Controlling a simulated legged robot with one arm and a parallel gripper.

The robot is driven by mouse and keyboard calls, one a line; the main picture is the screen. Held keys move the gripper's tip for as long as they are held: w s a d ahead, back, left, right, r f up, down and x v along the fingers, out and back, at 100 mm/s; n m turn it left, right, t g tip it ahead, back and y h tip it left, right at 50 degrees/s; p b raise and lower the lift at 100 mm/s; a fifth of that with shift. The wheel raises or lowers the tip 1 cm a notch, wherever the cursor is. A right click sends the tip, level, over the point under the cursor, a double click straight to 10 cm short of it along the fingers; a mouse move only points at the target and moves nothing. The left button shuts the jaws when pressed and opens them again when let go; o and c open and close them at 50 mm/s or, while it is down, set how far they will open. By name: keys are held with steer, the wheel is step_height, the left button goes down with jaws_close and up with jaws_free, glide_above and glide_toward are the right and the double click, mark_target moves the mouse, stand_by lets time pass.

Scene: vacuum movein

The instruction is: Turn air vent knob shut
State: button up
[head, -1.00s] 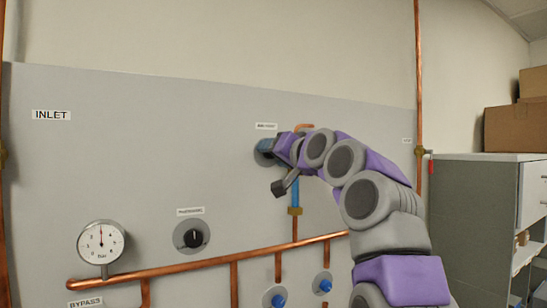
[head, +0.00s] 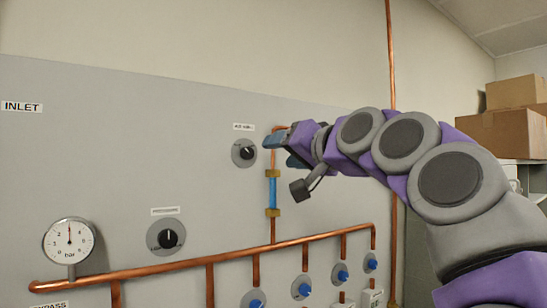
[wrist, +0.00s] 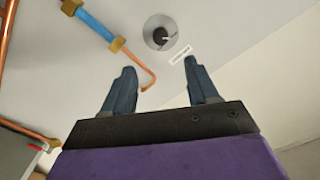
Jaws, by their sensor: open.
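The air vent knob (head: 245,152) is a small black knob on a round grey dial on the grey panel, under a small white label (head: 243,127). In the wrist view the knob (wrist: 160,37) shows ahead of the fingers, near the top, with its pointer facing right. My gripper (head: 283,150) is to the right of the knob in the head view, off the panel and not touching the knob. In the wrist view my gripper (wrist: 158,85) has its two blue fingers wide apart with nothing between them.
A copper pipe with a blue section (head: 272,191) runs just right of and below the knob. A pressure gauge (head: 69,241), a second black knob (head: 167,237) and several blue knobs (head: 303,287) are lower on the panel. Cardboard boxes (head: 507,132) stand at right.

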steer(key=shift+v, duration=1.95)
steer(key=s+f+g+h+b, duration=0.2)
steer(key=s+f+g, duration=0.1)
steer(key=f, duration=1)
steer(key=s+f+g+h+b, duration=0.1)
steer(key=s+f+g+h, duration=0.15)
steer(key=f, duration=1.05)
steer(key=s+f+g+h+b, duration=0.1)
steer(key=s+f+g+b, duration=0.2)
steer(key=f, duration=1)
steer(key=s+d+f+g+h+b, duration=0.1)
steer(key=s+d+f+g, duration=0.3)
steer(key=s+f, duration=0.9)
steer(key=s+d+f+g+h+b, duration=0.1)
steer(key=s+d+f+g+h, duration=0.2)
steer(key=s+f, duration=1.1)
steer(key=d+f+g, duration=0.1)
steer(key=d, duration=0.1)
steer(key=shift+d+b, duration=0.35)
steer(key=shift+s+a+f+h, duration=0.1)
steer(key=shift+a+h, duration=0.05)
steer(key=shift+h, duration=0.1)
